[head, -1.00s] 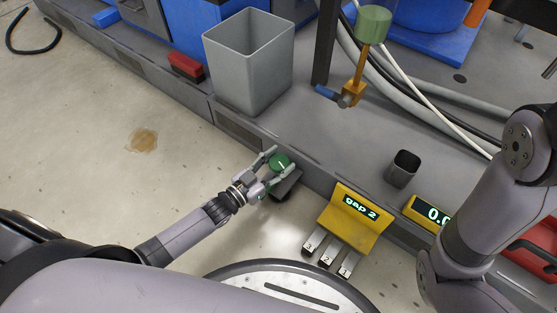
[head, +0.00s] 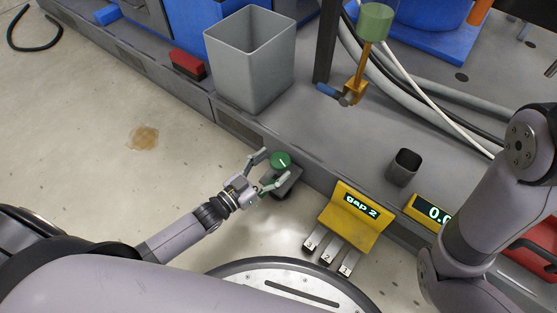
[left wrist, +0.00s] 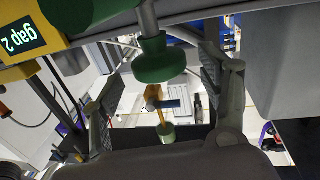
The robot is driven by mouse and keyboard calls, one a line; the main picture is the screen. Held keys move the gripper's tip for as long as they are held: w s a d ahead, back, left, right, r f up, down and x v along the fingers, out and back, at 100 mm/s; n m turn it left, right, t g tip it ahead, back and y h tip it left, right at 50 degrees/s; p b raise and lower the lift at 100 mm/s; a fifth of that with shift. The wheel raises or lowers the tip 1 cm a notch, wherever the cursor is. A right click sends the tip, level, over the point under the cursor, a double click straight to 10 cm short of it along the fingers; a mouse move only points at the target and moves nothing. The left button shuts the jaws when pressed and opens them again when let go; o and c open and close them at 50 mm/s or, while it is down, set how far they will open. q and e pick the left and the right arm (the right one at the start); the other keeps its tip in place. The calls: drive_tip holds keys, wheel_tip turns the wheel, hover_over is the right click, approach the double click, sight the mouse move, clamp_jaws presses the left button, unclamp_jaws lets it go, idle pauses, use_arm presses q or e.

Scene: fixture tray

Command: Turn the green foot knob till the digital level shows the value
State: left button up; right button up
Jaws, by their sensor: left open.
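The green foot knob (head: 281,160) has a pale line on top and sits on a dark foot at the front edge of the grey base. It also shows in the left wrist view (left wrist: 160,62) on a grey stem. My left gripper (head: 274,168) is open, its fingers spread towards the two sides of the knob, apart from it. A yellow digital display (head: 431,210) at the right begins with "0."; my right arm covers the rest of the reading. My right gripper is out of view.
A yellow box reading "gap 2" (head: 361,205) with numbered grey tabs (head: 327,256) stands right of the knob. A large grey bin (head: 250,62) and a small dark cup (head: 403,167) stand on the base.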

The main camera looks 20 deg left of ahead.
use_arm(q)
drive_tip(key=v, duration=0.9)
idle(1.4)
